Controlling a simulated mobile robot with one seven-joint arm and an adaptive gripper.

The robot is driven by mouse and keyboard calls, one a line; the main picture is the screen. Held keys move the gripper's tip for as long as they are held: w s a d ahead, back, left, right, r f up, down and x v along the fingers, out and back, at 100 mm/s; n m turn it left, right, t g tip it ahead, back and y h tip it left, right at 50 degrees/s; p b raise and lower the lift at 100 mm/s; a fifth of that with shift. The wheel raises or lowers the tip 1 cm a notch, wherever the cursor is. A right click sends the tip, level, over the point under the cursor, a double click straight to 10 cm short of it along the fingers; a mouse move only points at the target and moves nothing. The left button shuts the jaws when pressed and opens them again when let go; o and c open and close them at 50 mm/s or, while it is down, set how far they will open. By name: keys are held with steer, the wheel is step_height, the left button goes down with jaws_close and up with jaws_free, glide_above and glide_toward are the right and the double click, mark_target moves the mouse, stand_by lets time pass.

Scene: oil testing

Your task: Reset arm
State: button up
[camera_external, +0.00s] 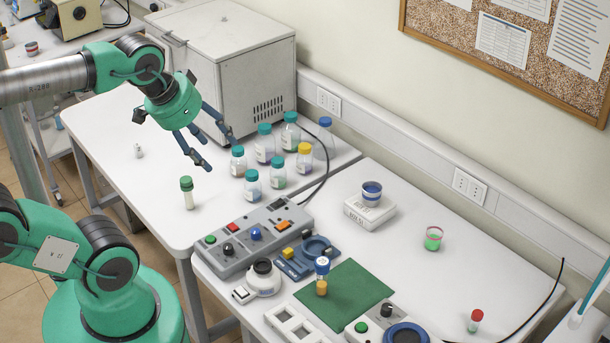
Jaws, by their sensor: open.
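My arm reaches in from the left of the external view. My gripper (212,150) is open and empty, held above the left table (110,137). Its fingers point down and to the right, apart from each other. The cluster of capped bottles (264,145) is to the right of the fingertips, and a green-capped vial (188,193) stands upright below and left of them. I cannot tell the exact gap between the fingers and the closest bottle. Nothing is held.
A large grey box oven (225,65) stands behind the gripper. A control box (253,237), a green mat (345,294) with a blue-topped vial (322,277), and a white block (369,212) occupy the right table. A red-capped vial (475,320) stands at far right. The right table's back area is mostly clear.

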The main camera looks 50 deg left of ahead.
step_height(320, 180, down, 8)
steer(key=b, duration=0.7)
steer(key=shift+f, duration=0.25)
